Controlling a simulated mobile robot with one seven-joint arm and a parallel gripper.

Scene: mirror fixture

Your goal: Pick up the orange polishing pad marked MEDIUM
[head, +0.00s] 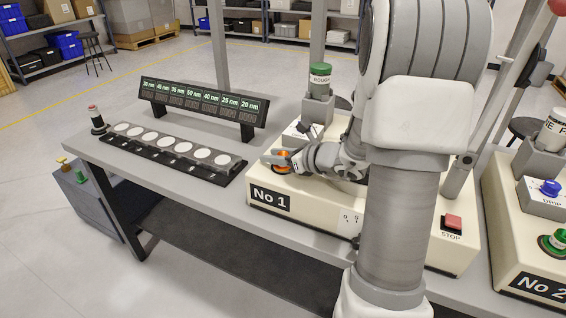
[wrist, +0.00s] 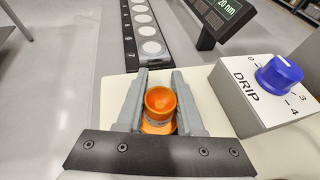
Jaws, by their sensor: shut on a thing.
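The orange polishing pad (wrist: 160,101) is between the two fingers of my gripper (wrist: 159,92) in the wrist view, and the fingers are shut on it. Its top is a round orange cup shape, with a wider orange part below. No MEDIUM marking is readable from here. In the head view, the orange pad (head: 283,155) shows at my gripper (head: 272,160), over the left end of the cream machine No 1 (head: 320,215). I cannot tell whether the pad touches the machine top.
A DRIP box with a blue knob (wrist: 280,75) stands right of my gripper. A green-capped ROUGH container (head: 320,75) stands behind. A black rack of white discs (head: 182,150) and a display board (head: 205,100) are left. A red STOP button (head: 453,222) is at right.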

